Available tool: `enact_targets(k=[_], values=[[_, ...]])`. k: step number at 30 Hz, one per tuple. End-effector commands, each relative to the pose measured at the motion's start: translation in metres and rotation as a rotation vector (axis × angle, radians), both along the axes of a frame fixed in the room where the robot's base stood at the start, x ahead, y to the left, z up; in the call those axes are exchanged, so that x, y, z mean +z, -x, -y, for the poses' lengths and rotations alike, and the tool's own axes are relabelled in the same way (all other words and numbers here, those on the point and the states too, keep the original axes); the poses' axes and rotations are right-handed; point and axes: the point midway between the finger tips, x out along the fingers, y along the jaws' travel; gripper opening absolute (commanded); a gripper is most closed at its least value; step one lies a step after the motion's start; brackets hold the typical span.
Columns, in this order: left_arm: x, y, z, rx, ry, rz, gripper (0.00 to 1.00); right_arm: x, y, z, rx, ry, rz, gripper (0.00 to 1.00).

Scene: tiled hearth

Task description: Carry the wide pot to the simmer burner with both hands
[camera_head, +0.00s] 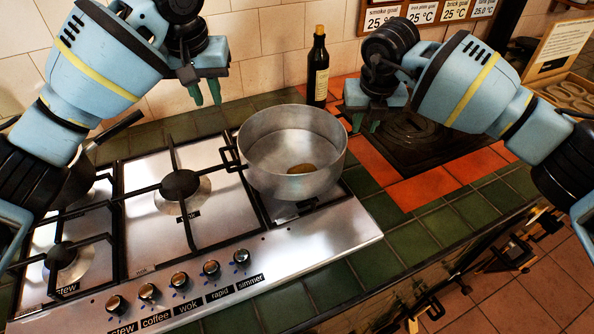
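The wide pot (268,185) is a round grey metal pot at the right end of the steel hob (320,240). It stands upright and covers whatever burner is under it, so I cannot read a simmer label there. A dark loop, perhaps a handle, shows at its left side. A small brown lump (301,169) lies inside the pot. My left gripper (207,95) is open and empty, above and behind the pot's left side. My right gripper (366,124) is open and empty, beyond the pot's right rim. Neither visibly touches the pot.
The wok burner (181,187) is bare left of the pot. Another bare burner (61,256) is at front left. A dark pan (75,183) stands partly behind my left arm. A dark bottle (317,70) stands behind the pot. A dark plate (415,140) lies at right.

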Motion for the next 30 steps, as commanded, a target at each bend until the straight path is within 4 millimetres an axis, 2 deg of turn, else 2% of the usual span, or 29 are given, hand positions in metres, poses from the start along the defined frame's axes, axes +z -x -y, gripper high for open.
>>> enact_targets(k=[1,6,13,18,30], values=[[0.0,0.0,0.0,0.0,0.0,0.0,0.22,0.012,0.002,0.0,0.0,0.0,0.005,0.22],[0.0,0.0,0.0,0.0,0.0,0.0,0.22,0.045,0.011,0.0,0.001,0.0,0.004,0.22],[0.0,0.0,0.0,0.0,0.0,0.0,0.22,0.079,0.02,0.0,-0.001,0.001,0.003,0.22],[0.0,0.0,0.0,0.0,0.0,0.0,0.22,0.089,0.024,0.0,0.0,0.001,0.001,0.22],[0.0,0.0,0.0,0.0,0.0,0.0,0.22,0.092,0.024,0.0,0.0,0.001,0.002,0.22]])
